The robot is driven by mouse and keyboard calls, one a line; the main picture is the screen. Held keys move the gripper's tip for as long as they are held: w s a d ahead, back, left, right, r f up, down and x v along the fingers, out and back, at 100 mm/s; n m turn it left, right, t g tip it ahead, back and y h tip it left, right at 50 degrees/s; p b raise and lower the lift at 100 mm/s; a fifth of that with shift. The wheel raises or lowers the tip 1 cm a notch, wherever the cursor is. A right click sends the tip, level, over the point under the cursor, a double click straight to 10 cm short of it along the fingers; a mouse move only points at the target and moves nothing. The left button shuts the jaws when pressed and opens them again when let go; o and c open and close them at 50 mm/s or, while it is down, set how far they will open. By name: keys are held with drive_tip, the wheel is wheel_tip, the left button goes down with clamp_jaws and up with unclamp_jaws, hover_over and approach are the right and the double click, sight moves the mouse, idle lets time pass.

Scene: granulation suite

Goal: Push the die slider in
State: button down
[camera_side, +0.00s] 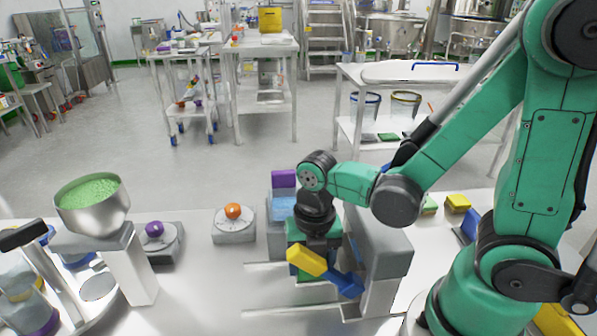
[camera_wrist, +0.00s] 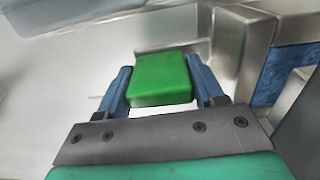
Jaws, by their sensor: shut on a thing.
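In the wrist view a bright green block (camera_wrist: 162,88) sits between the two blue fingers of my gripper (camera_wrist: 160,76). The fingers touch it on both sides, so my gripper is shut on it. It looks like the grip of the die slider, but the slider's body cannot be made out. Pale metal stands just behind the block. In the side view my gripper is low at the front of the grey machine (camera_side: 380,246), with a yellow block (camera_side: 306,261) and a blue part (camera_side: 346,283) beside it. My wrist and the yellow block hide most of the hold there.
Metal bars stick out left of the machine. A purple block (camera_side: 284,179) stands behind my wrist. An orange knob (camera_side: 232,211) and a purple knob (camera_side: 154,229) sit on grey bases to the left. A bowl of green granules (camera_side: 92,192) stands at far left.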

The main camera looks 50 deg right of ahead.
drive_tip(key=shift+c, duration=2)
unclamp_jaws()
drive_tip(key=shift+s+d, duration=0.2)
drive_tip(key=shift+d, duration=0.05)
drive_tip(key=shift+r, duration=2.8)
drive_tip(key=w+d+r+m+t, duration=0.1)
drive_tip(key=w+r+m+t, duration=0.1)
drive_tip(key=m, duration=1.1)
drive_tip(key=w+d+r+m+t, duration=0.1)
drive_tip(key=m+t, duration=0.4)
drive_tip(key=m, duration=0.9)
wheel_tip(320, 180, up, 2)
drive_tip(key=shift+w+d+r, duration=0.1)
drive_tip(key=shift+w+d, duration=0.15)
drive_tip(key=shift+w, duration=0.25)
